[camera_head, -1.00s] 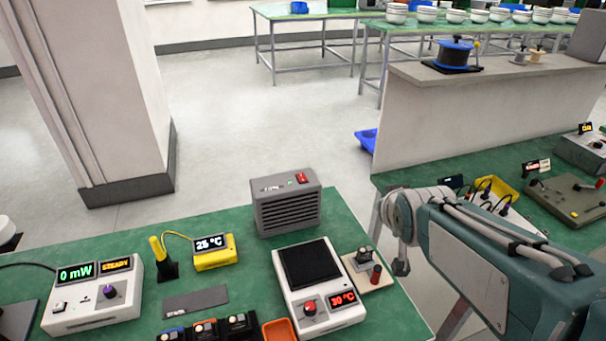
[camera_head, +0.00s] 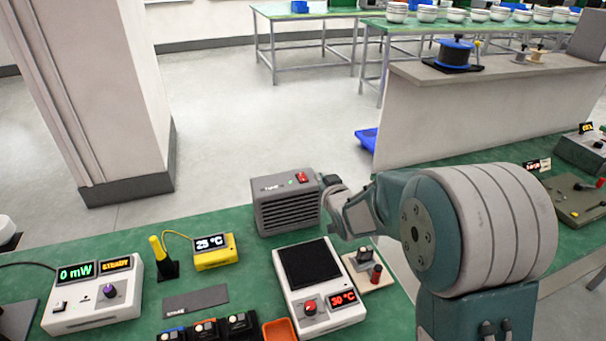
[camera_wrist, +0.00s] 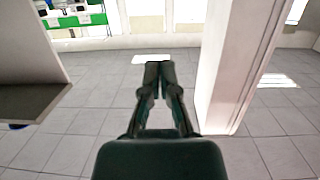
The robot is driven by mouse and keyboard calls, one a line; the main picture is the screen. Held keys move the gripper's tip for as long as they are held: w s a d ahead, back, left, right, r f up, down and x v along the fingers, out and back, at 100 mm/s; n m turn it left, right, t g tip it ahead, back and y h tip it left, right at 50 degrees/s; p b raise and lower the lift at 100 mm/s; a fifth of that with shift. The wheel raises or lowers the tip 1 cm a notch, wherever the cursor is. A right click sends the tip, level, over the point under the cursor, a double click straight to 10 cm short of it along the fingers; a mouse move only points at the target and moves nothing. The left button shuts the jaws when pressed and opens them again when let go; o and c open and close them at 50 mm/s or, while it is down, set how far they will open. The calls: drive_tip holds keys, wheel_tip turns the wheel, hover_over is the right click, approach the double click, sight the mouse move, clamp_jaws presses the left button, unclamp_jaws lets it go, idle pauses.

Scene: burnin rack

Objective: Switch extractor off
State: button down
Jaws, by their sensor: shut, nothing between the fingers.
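The extractor (camera_head: 288,212) is a grey box with a slatted front, standing at the back edge of the green bench in the head view. Its top carries a red rocker switch (camera_head: 302,177) and a small green light that looks lit. The end of my arm is just right of the extractor and overlaps its right edge in the picture. I cannot tell whether they touch, and the fingers are not clear there. In the wrist view my gripper (camera_wrist: 160,69) is shut and empty, tips together over distant floor. The extractor does not show in that view.
A pillar (camera_head: 98,95) stands behind left.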

drive_tip(key=shift+w+a+f+y, duration=0.4)
drive_tip(key=shift+a+f+y, duration=0.15)
drive_tip(key=shift+a, duration=0.2)
drive_tip(key=shift+f, duration=0.1)
hover_over(303, 178)
drive_tip(key=shift+s+d+f, duration=0.1)
drive_tip(key=shift+s+f, duration=0.15)
drive_tip(key=shift+f, duration=0.4)
drive_tip(key=f, duration=0.3)
drive_tip(key=shift+w+f, duration=0.15)
drive_tip(key=shift+w, duration=0.05)
drive_tip(key=shift+f, duration=0.3)
